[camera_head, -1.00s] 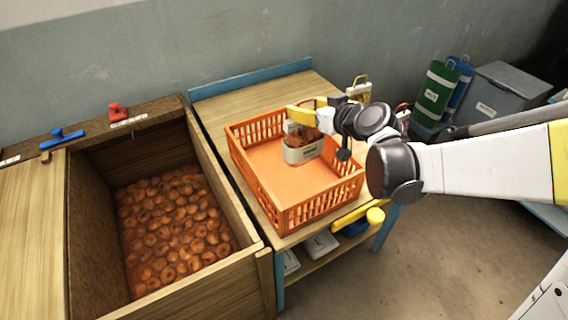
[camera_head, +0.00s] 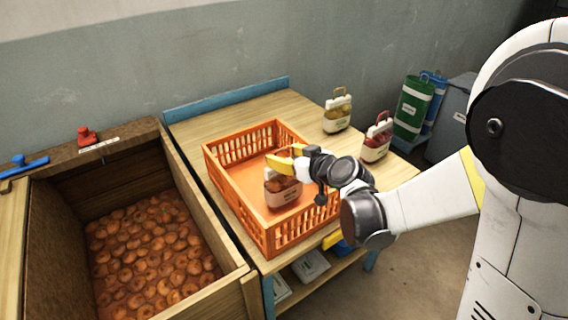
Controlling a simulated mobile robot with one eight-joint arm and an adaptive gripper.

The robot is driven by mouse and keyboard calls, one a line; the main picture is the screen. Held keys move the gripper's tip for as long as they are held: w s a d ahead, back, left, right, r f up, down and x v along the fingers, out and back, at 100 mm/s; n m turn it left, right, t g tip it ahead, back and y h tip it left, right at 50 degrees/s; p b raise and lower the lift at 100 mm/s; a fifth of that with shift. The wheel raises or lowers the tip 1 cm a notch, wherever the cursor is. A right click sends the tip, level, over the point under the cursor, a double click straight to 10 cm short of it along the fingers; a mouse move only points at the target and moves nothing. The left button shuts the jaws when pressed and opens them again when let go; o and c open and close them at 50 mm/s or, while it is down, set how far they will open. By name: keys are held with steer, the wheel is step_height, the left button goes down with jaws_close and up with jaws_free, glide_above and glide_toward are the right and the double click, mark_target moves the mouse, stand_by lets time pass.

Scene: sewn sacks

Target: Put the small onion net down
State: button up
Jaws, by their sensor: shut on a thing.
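My gripper (camera_head: 285,164), with yellow fingers, is shut on the top of a small onion net (camera_head: 283,189). The net is upright, with orange-brown onions and a pale label band. It is inside the orange slatted crate (camera_head: 227,178), towards the crate's near right part. Whether its base touches the crate floor I cannot tell. My fingers hide its top.
Two other nets stand on the wooden table behind the crate, one with a yellow handle (camera_head: 338,112) and one with a red handle (camera_head: 377,140). A wooden bin (camera_head: 217,230) of loose onions is at left. Green (camera_head: 412,106) and blue rolls stand beyond the table.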

steer(key=shift+f, duration=0.6)
steer(key=shift+f, duration=0.15)
steer(key=o, duration=1.4)
